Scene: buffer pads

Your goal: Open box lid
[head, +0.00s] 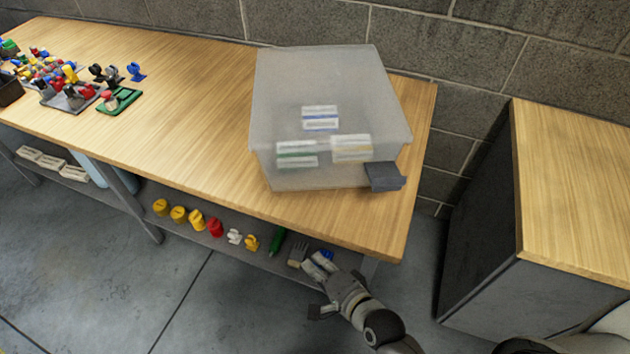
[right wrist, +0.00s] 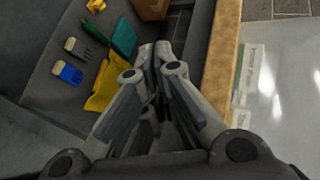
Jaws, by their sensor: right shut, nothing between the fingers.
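A frosted translucent box (head: 275,165) stands on the right end of the wooden workbench. Its lid (head: 330,80) appears shut on top, and several small labelled packs show through the walls. Part of the box also shows at the right of the right wrist view (right wrist: 283,100), beyond the bench edge. My right gripper (head: 318,266) is in front of the bench and below its top, apart from the box. Its fingers (right wrist: 154,50) are closed together and empty. My left gripper is not in view.
A dark grey block (head: 385,177) sits at the box's front right corner. A wood-topped cabinet (head: 570,190) stands at right.

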